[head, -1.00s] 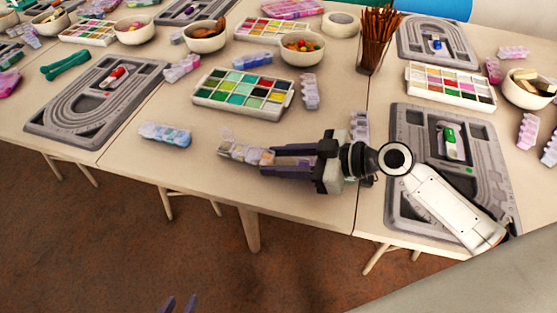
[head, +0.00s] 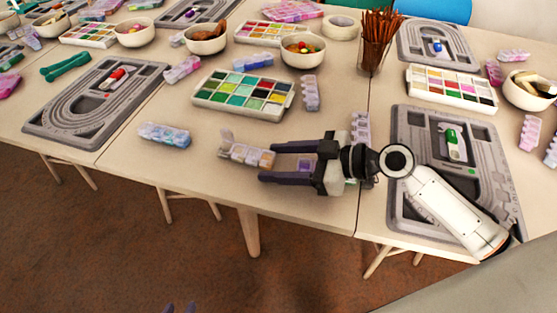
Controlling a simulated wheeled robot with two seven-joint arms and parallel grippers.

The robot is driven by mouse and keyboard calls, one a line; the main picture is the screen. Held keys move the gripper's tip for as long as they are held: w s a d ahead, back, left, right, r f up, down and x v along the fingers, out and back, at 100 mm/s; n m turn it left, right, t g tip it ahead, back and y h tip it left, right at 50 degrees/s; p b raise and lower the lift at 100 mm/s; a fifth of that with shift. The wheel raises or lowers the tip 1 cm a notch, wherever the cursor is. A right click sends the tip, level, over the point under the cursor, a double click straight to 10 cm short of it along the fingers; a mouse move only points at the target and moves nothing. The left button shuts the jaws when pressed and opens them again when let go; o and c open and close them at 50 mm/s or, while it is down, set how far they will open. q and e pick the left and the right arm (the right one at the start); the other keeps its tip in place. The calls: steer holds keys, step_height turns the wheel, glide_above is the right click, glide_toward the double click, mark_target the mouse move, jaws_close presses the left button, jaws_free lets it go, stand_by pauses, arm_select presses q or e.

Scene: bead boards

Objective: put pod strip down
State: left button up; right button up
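A pale pod strip (head: 247,154) with clear lids lies on the table near its front edge. A lid stands raised at its left end, and it holds whitish and orange bits. My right gripper (head: 266,163) reaches in from the right, low over the table. Only the purple fingertips of my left gripper (head: 180,308) show at the bottom edge, apart from each other, well away from the strip.
A paint palette (head: 243,93) lies behind the strip. Other pod strips lie to the left (head: 164,135), behind my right gripper (head: 361,127) and beside the palette (head: 310,92). Grey bead boards (head: 95,97) (head: 408,213) lie on both sides. Bare table separates the strip from the left strip.

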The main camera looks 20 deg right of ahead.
steer(key=shift+s+f, duration=0.3)
steer(key=shift+f, duration=0.45)
steer(key=shift+r+p, duration=0.55)
steer(key=shift+p, duration=0.2)
steer(key=v, duration=0.5)
steer(key=b+v, duration=0.1)
steer(key=v, duration=0.5)
steer(key=shift+w+r, duration=0.15)
steer(key=shift+w, duration=0.15)
steer(key=shift+s+d+r, duration=0.25)
steer(key=shift+d+r, duration=0.1)
steer(key=shift+d, duration=0.1)
